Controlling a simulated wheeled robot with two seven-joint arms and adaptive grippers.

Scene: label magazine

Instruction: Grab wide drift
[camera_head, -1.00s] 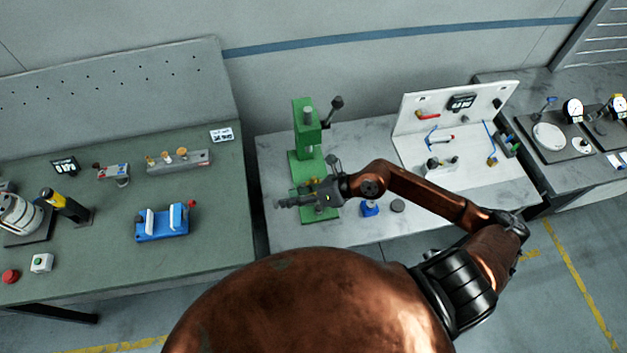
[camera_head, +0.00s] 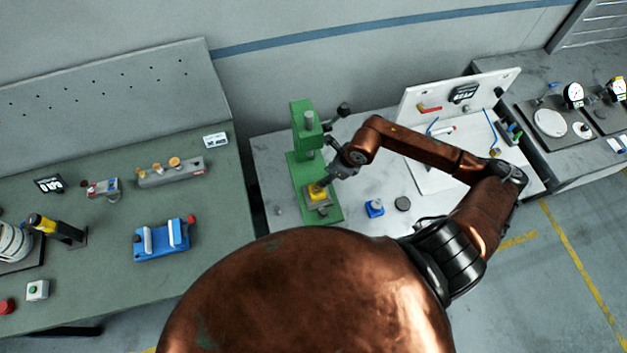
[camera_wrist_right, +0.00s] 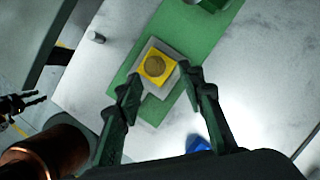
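I cannot tell for certain which piece is the wide drift. A small grey cylinder (camera_head: 279,211) stands on the bench left of the green press (camera_head: 302,126); it also shows in the right wrist view (camera_wrist_right: 97,36). A dark round piece (camera_head: 402,204) lies beside a small blue block (camera_head: 374,208). On the press base, a yellow block (camera_head: 317,194) holds a round brown piece (camera_wrist_right: 155,66). My right gripper (camera_head: 334,174) is at the press, above and beside the yellow block. Its fingers (camera_wrist_right: 160,82) are spread and empty. My left gripper (camera_wrist_right: 22,108) appears small at the wrist view's left edge.
The press column and lever (camera_head: 344,109) stand close to my right gripper. A white panel (camera_head: 455,110) with tools is to the right. A blue fixture (camera_head: 161,240) and a rack with orange-topped pieces (camera_head: 172,172) are on the left table. The bench right of the press is mostly clear.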

